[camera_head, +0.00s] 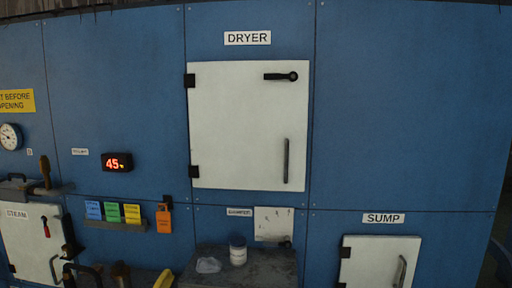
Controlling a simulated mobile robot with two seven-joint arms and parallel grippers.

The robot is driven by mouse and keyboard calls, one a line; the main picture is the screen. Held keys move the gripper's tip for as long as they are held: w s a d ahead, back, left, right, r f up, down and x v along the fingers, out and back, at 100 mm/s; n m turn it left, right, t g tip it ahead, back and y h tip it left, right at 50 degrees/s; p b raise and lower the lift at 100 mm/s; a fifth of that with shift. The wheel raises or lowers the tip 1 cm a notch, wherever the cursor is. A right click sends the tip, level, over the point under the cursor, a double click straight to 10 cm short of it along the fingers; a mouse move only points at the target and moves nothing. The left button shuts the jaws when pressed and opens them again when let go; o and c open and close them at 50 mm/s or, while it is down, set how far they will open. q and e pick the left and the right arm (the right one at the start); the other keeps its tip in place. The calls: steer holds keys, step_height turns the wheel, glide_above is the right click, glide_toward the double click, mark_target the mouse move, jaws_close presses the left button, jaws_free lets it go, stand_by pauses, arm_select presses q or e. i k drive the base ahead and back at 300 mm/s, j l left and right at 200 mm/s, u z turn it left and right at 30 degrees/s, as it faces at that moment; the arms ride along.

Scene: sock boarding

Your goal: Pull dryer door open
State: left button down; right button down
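The dryer door (240,125) is a pale, nearly square panel in the blue wall, under a white sign (247,38) that reads DRYER. It sits flush and looks closed. Two black hinges (194,172) are on its left edge. A black lever latch (281,76) lies level at its top right, and a dark vertical bar handle (286,160) is at its lower right. Neither of my grippers shows in the head view.
A dark ledge (215,282) below the door holds a white jar (238,250) and a clear crumpled item (208,265). A sump door (375,262) is at lower right, and a steam door (30,245) at lower left. A red display (117,162) hangs left of the dryer door.

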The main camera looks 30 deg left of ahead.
mark_target(248, 131)
steer(key=u, duration=1.05)
